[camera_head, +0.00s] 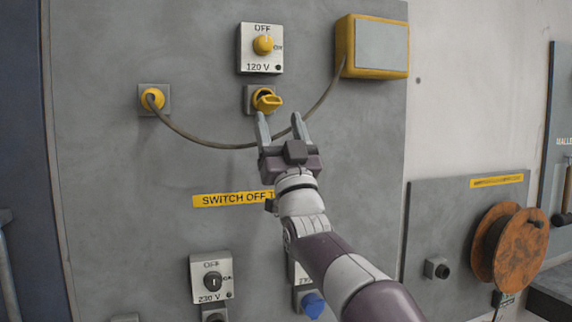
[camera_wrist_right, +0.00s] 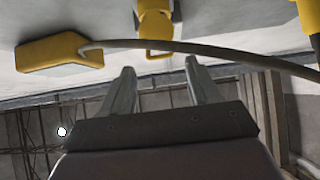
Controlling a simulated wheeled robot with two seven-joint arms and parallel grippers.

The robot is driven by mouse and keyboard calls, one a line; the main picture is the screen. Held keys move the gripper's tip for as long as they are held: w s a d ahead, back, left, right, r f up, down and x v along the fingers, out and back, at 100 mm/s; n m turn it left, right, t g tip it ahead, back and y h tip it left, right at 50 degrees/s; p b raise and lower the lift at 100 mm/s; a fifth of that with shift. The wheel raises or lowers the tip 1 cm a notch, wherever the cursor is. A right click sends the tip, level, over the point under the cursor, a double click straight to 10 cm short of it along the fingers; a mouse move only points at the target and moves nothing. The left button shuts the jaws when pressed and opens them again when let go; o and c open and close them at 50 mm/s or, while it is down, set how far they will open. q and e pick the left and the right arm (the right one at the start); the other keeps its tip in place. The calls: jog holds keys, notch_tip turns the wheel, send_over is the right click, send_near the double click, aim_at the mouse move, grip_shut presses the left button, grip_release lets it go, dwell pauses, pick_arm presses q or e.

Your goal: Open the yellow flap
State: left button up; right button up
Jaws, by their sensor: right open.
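The yellow flap (camera_head: 268,101) sits on a socket (camera_head: 249,97) below the 120 V switch on the grey panel. It stands out from the socket, tilted; I cannot tell how far it is open. My right gripper (camera_head: 281,121) is open, its two fingers pointing up just below the flap, with nothing between them. In the right wrist view the flap (camera_wrist_right: 158,42) hangs at the top, ahead of and between the open fingertips (camera_wrist_right: 160,66), apparently apart from them. My left gripper is in neither view.
A cable (camera_head: 205,143) runs from the yellow plug (camera_head: 152,99) to the yellow box (camera_head: 374,47), passing behind my fingers. The 120 V switch (camera_head: 263,45) is above the flap. A 230 V switch (camera_head: 212,280) and a blue socket cover (camera_head: 312,305) are lower down.

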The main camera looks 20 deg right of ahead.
pick_arm(q)
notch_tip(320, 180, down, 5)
jog(key=b, duration=0.3)
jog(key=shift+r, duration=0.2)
pick_arm(e)
jog(key=v, duration=0.8)
jog(key=shift+s+f, duration=0.2)
